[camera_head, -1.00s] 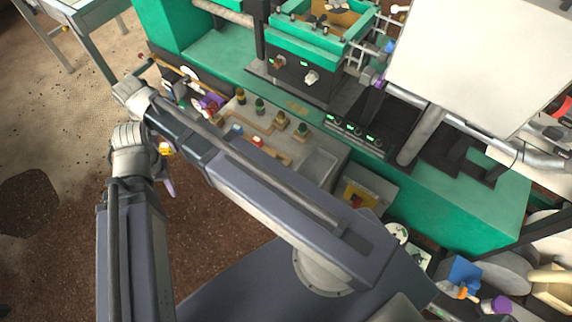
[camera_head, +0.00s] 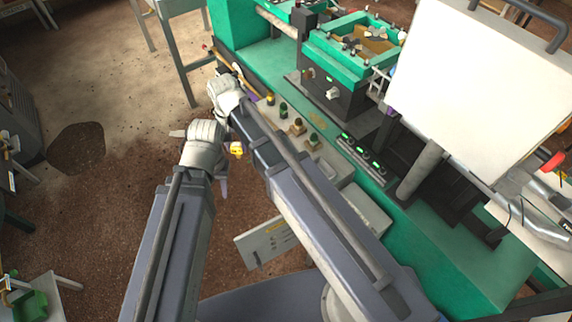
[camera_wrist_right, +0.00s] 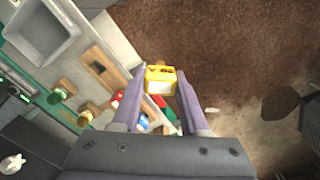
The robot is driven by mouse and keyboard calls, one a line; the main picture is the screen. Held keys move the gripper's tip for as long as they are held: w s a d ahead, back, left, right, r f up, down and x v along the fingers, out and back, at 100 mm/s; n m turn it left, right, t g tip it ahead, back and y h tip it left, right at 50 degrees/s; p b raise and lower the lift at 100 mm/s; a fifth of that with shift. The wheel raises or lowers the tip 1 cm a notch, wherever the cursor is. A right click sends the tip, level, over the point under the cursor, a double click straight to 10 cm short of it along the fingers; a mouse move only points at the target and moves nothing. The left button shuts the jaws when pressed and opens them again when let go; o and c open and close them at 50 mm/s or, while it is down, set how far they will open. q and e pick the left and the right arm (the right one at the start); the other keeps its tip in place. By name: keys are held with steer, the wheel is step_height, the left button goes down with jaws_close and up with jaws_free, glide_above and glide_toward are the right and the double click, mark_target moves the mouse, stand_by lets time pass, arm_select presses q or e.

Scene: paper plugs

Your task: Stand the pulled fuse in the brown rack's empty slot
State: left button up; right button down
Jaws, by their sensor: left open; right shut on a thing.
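The pulled fuse is a yellow block (camera_wrist_right: 160,78) in the right wrist view, between the purple fingers of my right gripper (camera_wrist_right: 158,88), which is shut on it. In the head view the yellow fuse (camera_head: 236,149) shows beside my right forearm, over the floor. The brown rack (camera_wrist_right: 112,80) lies behind and left of the fuse in the right wrist view, with red, blue and green pieces along it. A pale patch on it may be the empty slot; I cannot tell. My right forearm hides the rack in the head view. My left gripper (camera_head: 222,180) is open, low beside the fuse.
Several knobs (camera_head: 283,110) on brown bases stand on the green machine bench (camera_head: 262,60) beside the rack. A grey bin (camera_wrist_right: 42,35) shows at the upper left in the right wrist view. A black control box (camera_head: 330,95) stands further back. Brown floor lies open to the left.

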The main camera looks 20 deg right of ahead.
steer(key=d+n, duration=1.4)
steer(key=n, duration=1.1)
steer(key=shift+w+d, duration=0.3)
steer(key=shift+w, duration=0.05)
step_height(320, 180, down, 6)
steer(key=b, duration=0.6)
steer(key=shift+f, duration=0.15)
step_height(320, 180, down, 4)
steer(key=b, duration=0.3)
steer(key=shift+r+b, duration=0.25)
steer(key=shift+b, duration=0.1)
